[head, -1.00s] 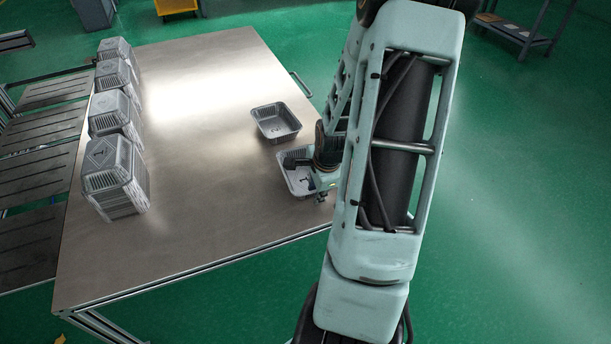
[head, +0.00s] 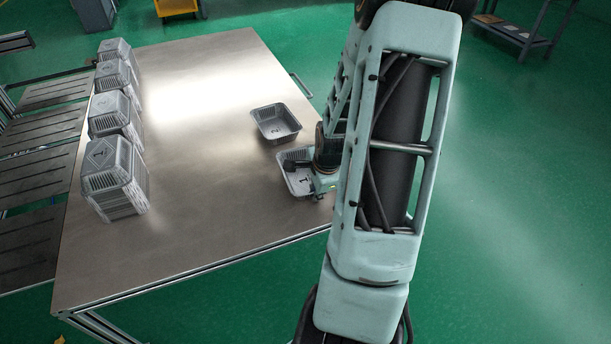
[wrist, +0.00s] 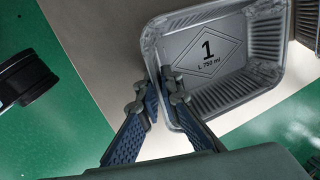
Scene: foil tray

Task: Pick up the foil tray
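The foil tray (wrist: 217,70), silver with ribbed walls and marked "1" and "L 750 ml", fills the upper middle of the wrist view. In the head view the foil tray (head: 291,180) sits near the right edge of the table, partly hidden by my arm. My gripper (wrist: 163,88) straddles the tray's near-left wall, one finger outside and one inside. The fingertips are close together with the rim between them, so it appears shut on that wall. The tray looks upright; I cannot tell whether it is clear of the table.
A second foil tray (head: 276,123) marked "2" stands just behind on the metal table (head: 200,190). Several stacks of upturned foil trays (head: 116,176) line the table's left edge. The table's middle is clear. A metal handle (head: 300,84) juts from its right edge.

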